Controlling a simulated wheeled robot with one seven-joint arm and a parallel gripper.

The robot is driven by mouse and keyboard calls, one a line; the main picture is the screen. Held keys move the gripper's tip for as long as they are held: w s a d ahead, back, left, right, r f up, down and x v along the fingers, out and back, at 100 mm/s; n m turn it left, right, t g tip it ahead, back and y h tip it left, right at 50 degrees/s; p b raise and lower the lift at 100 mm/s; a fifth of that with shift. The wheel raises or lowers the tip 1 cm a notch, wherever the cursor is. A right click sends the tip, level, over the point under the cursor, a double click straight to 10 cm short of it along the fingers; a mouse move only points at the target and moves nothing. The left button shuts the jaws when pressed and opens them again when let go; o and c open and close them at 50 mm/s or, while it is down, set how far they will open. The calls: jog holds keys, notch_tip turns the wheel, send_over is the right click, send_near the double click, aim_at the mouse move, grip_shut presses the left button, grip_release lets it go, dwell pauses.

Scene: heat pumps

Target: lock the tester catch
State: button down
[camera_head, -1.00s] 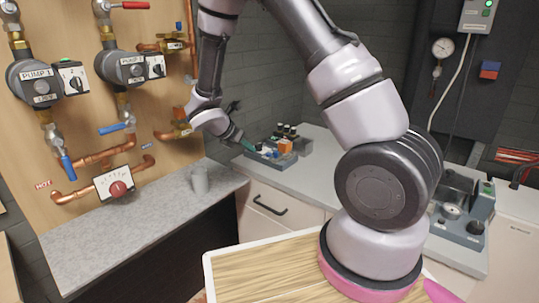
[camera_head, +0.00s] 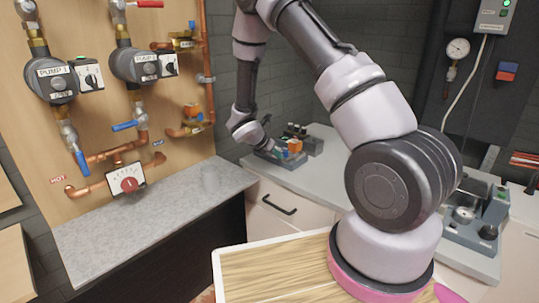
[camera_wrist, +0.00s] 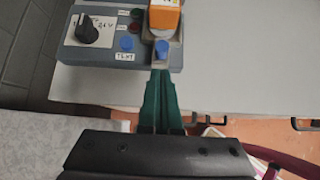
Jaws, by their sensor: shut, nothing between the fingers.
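The tester (camera_wrist: 80,55) is a blue-grey box with a black dial, small green and red lamps and a blue button labelled TEST. It also shows on the far counter in the head view (camera_head: 268,157). An orange block (camera_wrist: 164,20) sits in a holder at its right side. A blue knob, seemingly the catch (camera_wrist: 162,47), stands at the front of that holder. My gripper (camera_wrist: 160,72) is shut and empty, its green fingers pointing at the knob. Its tips are just in front of the knob; I cannot tell whether they touch. The gripper is small in the head view (camera_head: 271,146).
Another grey device (camera_head: 470,215) stands on the right counter. The white counter right of the tester (camera_wrist: 240,80) is clear in the wrist view.

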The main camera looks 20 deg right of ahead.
aim_at(285, 152)
jog(key=shift+w+d, duration=0.5)
jog(key=shift+d, duration=0.15)
jog(key=shift+d, duration=0.1)
jog(key=shift+w+d, duration=0.55)
jog(key=shift+d, duration=0.3)
jog(key=shift+w+d+r, duration=0.1)
jog(key=shift+d+r, duration=0.05)
jog(key=shift+d, duration=0.05)
jog(key=shift+a, duration=0.35)
jog(key=s+a, duration=0.2)
jog(key=a, duration=0.1)
jog(key=s+a, duration=0.1)
jog(key=shift+a+r, duration=0.2)
jog(key=shift+r, duration=0.1)
jog(key=v, duration=0.8)
jog(key=shift+s+a+r, duration=0.2)
jog(key=shift+s+a, duration=0.05)
jog(key=shift+a, duration=0.05)
